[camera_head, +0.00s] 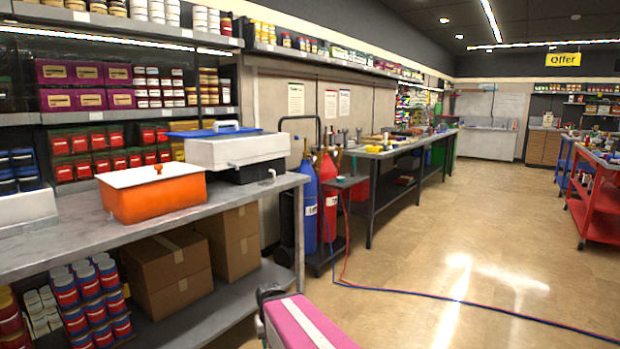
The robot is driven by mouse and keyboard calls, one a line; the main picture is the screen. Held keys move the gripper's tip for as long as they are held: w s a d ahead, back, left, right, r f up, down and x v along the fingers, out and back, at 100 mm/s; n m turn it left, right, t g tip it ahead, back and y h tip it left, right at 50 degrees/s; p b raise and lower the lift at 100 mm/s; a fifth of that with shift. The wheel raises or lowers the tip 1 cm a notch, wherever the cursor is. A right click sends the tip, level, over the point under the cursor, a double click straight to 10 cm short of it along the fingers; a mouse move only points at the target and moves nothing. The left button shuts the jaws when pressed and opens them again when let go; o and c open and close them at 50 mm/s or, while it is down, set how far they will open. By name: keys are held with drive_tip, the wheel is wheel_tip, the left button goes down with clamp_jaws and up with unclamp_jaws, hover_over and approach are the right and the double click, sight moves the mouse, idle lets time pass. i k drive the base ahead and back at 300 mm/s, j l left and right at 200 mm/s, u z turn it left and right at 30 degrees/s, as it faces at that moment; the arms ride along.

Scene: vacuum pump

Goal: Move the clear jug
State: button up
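I cannot make out a clear jug anywhere in the head view. Small items on the far benches are too small to tell apart. My gripper is not in view.
A grey workbench (60,240) at left holds an orange tub (150,196) and a white tank with a blue lid (235,150). Cardboard boxes (165,270) sit below. Gas cylinders (328,195) stand beyond; hoses (440,297) cross the otherwise open floor. A red cart (598,205) is at right.

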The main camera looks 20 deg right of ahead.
sight(265, 173)
drive_tip(key=z, duration=0.25)
drive_tip(key=i+l, duration=0.2)
drive_tip(key=l, duration=0.15)
drive_tip(key=i+l, duration=0.2)
drive_tip(key=l, duration=0.2)
drive_tip(key=i+l+u, duration=0.1)
drive_tip(key=l, duration=0.25)
drive_tip(key=i+l, duration=0.5)
drive_tip(key=l, duration=0.25)
